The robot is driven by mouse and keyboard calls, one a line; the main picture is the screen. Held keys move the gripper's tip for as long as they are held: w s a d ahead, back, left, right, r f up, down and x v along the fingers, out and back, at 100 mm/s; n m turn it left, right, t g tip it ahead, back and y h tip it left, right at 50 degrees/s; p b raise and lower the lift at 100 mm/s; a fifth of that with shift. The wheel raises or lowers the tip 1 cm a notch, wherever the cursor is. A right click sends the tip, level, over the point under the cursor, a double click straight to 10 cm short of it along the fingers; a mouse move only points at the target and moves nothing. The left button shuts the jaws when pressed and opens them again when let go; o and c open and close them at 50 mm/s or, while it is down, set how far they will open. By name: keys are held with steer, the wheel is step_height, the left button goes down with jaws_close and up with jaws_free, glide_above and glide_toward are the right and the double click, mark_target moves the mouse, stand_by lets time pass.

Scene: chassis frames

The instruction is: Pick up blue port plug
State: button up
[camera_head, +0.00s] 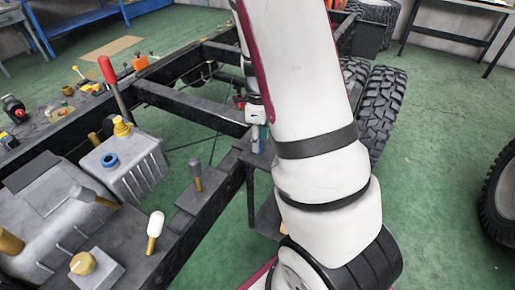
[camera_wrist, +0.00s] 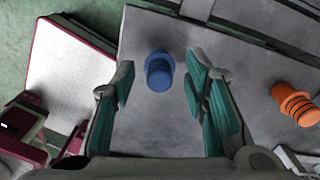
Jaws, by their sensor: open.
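The blue port plug (camera_wrist: 158,72) shows in the wrist view as a short ribbed blue cylinder with a wider collar. It is on a flat grey surface (camera_wrist: 152,125). My gripper (camera_wrist: 160,76) is open, with its teal-padded fingers on the left and right of the plug. Gaps show between the plug and both pads, and nothing is held. How far the fingertips are above the surface is unclear. In the head view my arm covers much of the work area, and I cannot make out the plug there with certainty.
An orange ribbed plug (camera_wrist: 294,104) is to the right of my gripper in the wrist view. In the head view, a dark chassis frame (camera_head: 200,115) carries a grey finned box (camera_head: 135,168) with a blue ring (camera_head: 110,160), a red lever (camera_head: 113,85) and a white-topped peg (camera_head: 155,226).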

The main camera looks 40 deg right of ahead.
steer(key=shift+f, duration=0.3)
jaws_close()
steer(key=shift+r, duration=0.2)
